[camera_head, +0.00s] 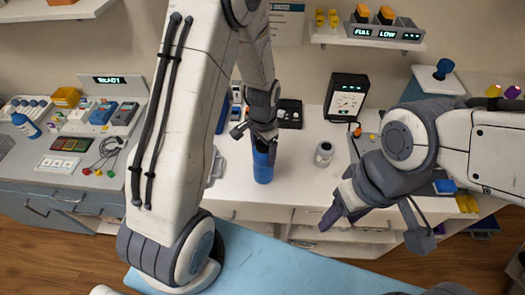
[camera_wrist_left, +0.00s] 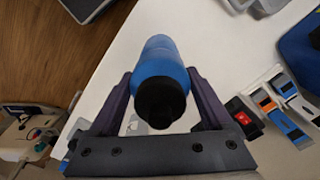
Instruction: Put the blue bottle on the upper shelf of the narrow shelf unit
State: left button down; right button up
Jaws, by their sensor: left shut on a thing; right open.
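The blue bottle (camera_head: 263,170) with a black cap is upright at the white counter (camera_head: 225,185) in the head view. I cannot tell whether its base touches the counter. My left gripper (camera_head: 264,146) is shut on it near its top; in the left wrist view its fingers (camera_wrist_left: 158,98) lie on both sides of the blue bottle (camera_wrist_left: 160,58). My right gripper (camera_head: 375,222) is open and empty in front of the counter at the right. A wall shelf (camera_head: 340,38) shows at the top right; I cannot tell whether it belongs to the narrow shelf unit.
A black display device (camera_head: 346,97) and a small grey jar (camera_head: 323,153) stand right of the bottle. A light-blue surface (camera_head: 270,262) lies in front.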

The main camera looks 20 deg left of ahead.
pick_arm(q)
jog(key=shift+f, duration=0.65)
jog(key=shift+f, duration=0.15)
grip_release()
